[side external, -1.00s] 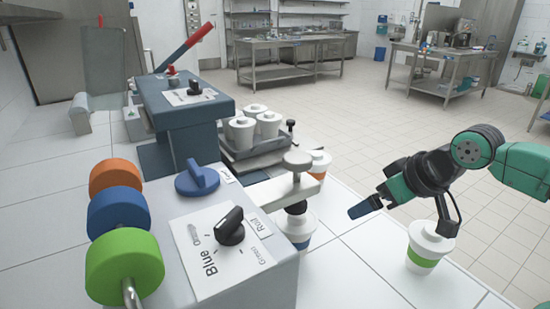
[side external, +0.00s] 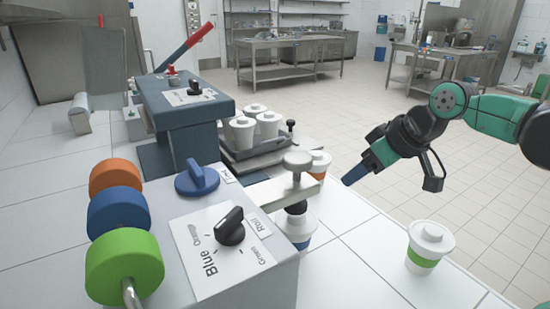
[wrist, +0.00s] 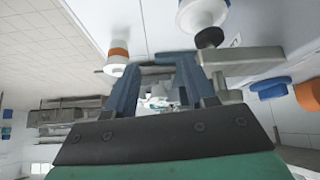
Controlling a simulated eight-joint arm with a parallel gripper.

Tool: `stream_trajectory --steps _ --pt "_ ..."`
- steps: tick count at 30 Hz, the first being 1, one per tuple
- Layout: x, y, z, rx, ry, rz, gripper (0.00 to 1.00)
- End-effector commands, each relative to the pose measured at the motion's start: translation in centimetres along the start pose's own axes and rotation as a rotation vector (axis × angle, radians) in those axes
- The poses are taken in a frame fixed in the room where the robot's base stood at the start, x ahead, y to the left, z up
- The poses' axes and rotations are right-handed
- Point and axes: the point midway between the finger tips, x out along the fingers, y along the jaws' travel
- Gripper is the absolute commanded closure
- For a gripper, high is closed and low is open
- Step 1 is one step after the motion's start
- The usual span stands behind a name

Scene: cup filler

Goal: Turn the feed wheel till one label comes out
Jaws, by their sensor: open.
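A blue wheel with a raised grip bar (side external: 197,180) sits on top of the grey label machine (side external: 175,200), beside a small tag I cannot read clearly. A black knob (side external: 230,227) tagged "Roll" sits nearer on a card reading Blue, Orange and Green. Orange (side external: 115,176), blue (side external: 118,213) and green (side external: 124,266) rolls are mounted at the machine's left. My gripper (side external: 350,178) is open and empty, right of the machine's arm and apart from the wheel. In the wrist view its fingers (wrist: 165,75) stand apart. I see no label coming out.
A blue-banded cup (side external: 298,230) stands under the machine's projecting arm (side external: 275,193). An orange-banded cup (side external: 319,164) stands just behind it, close to my gripper. A green-banded cup (side external: 426,246) stands front right. Behind are a tray of white cups (side external: 257,160) and another blue machine (side external: 180,98).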

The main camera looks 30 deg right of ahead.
Motion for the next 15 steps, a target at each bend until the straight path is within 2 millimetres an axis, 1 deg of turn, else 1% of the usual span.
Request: stream_trajectory --steps 1,3,5,6,8,9,11,12,14,15 --pt "0.1 0.6 -2.1 -0.042 0.004 -0.022 0.51" --pt "0.3 1.1 -4.6 -0.119 0.013 -0.059 0.51" --pt "0.6 1.5 -6.5 -0.192 0.024 -0.087 0.51" --pt "0.9 1.6 -7.8 -0.252 0.03 -0.103 0.51" --pt "1.4 1.6 -9.6 -0.372 0.037 -0.128 0.51" --pt "1.9 1.2 -10.8 -0.486 0.038 -0.146 0.51" --pt "2.6 -0.1 -12.5 -0.718 0.033 -0.173 0.51" --pt "3.0 -1.4 -13.3 -0.884 0.026 -0.189 0.51" --pt "3.4 -3.4 -14.2 -1.136 0.011 -0.209 0.51" --pt "3.6 -4.9 -14.7 -1.31 0.003 -0.223 0.51"
